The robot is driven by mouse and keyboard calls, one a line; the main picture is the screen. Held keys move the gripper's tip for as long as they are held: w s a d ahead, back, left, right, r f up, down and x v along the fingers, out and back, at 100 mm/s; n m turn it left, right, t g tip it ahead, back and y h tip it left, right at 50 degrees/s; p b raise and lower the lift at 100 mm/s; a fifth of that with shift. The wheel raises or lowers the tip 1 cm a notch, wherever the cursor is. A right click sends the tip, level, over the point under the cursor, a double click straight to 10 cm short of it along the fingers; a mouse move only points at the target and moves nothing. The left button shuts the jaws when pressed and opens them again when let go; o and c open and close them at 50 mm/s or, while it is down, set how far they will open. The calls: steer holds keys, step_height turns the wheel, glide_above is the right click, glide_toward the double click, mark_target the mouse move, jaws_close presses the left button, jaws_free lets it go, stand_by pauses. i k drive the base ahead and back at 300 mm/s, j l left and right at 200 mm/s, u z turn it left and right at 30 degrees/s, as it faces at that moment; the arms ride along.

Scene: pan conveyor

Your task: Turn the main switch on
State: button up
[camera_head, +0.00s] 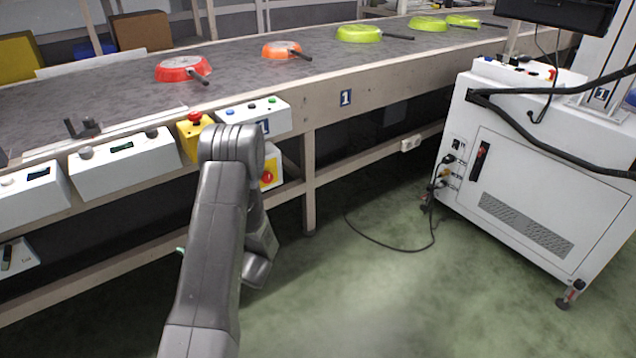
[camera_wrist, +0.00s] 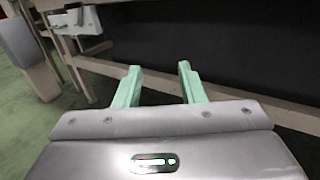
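A yellow and white box with a red rotary knob, likely the main switch (camera_head: 268,177), is mounted below the conveyor edge in the head view. My arm partly covers its left side. I cannot read the knob's setting. My gripper (camera_wrist: 159,82) shows two green fingers apart in the wrist view, with nothing between them. In the head view it is almost fully hidden behind my arm. The switch is not clearly seen in the wrist view, where the fingers point toward the dark space under the conveyor frame.
The conveyor (camera_head: 330,75) carries red, orange and green pans. A yellow emergency-stop box (camera_head: 185,150) and white control boxes (camera_head: 120,163) line its edge. A white cabinet (camera_head: 540,170) with cables stands at right. A white box (camera_wrist: 90,20) shows upper left in the wrist view.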

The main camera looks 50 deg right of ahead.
mark_target(268, 177)
steer(key=i+l+z, duration=0.15)
steer(key=z, duration=0.2)
steer(key=i+z, duration=0.2)
steer(key=z, duration=0.15)
steer(key=i+l+z, duration=0.1)
steer(key=z, duration=0.25)
steer(key=i+j, duration=0.05)
